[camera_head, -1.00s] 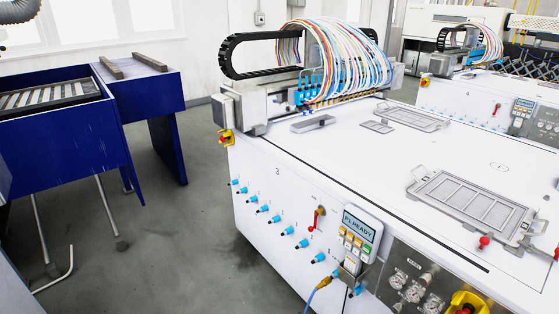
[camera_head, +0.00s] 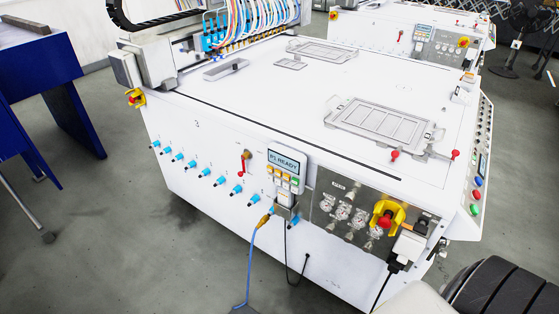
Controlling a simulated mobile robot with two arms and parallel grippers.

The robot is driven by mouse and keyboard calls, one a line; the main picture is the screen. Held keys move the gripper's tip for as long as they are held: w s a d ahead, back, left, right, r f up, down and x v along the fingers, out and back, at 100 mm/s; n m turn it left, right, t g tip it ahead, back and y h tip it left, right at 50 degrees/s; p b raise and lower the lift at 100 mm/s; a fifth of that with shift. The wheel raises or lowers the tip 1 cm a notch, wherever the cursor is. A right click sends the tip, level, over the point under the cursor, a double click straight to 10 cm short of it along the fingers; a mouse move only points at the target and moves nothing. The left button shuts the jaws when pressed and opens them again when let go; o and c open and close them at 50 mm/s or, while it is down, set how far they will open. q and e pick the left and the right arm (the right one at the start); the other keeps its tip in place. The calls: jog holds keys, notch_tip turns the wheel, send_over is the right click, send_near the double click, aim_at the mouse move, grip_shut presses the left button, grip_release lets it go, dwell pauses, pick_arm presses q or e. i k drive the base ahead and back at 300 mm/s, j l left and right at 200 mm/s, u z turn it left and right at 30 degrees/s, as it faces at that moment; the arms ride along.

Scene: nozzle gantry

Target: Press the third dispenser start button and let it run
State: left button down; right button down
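The white dispenser machine (camera_head: 300,100) fills the middle of the view. A small dark digit on its front looks like a 3 but is hard to read. A handheld-style control panel (camera_head: 287,160) on its front shows "P1 READY" above yellow and orange keys and a green key (camera_head: 295,181). On the machine's right side, a sloped panel (camera_head: 481,150) carries a green button (camera_head: 474,210), a red button (camera_head: 476,195) and a blue button (camera_head: 478,182). Button labels are too small to read. Neither gripper is in view.
A yellow-and-red switch (camera_head: 388,217) sits by the gauges at the front right corner. A blue cable (camera_head: 250,265) hangs to the floor. A similar machine (camera_head: 400,30) stands behind. A blue bench (camera_head: 40,70) is at left. Grey floor (camera_head: 120,240) is open at front left.

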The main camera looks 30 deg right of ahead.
aim_at(474, 208)
jog(key=z, duration=2.35)
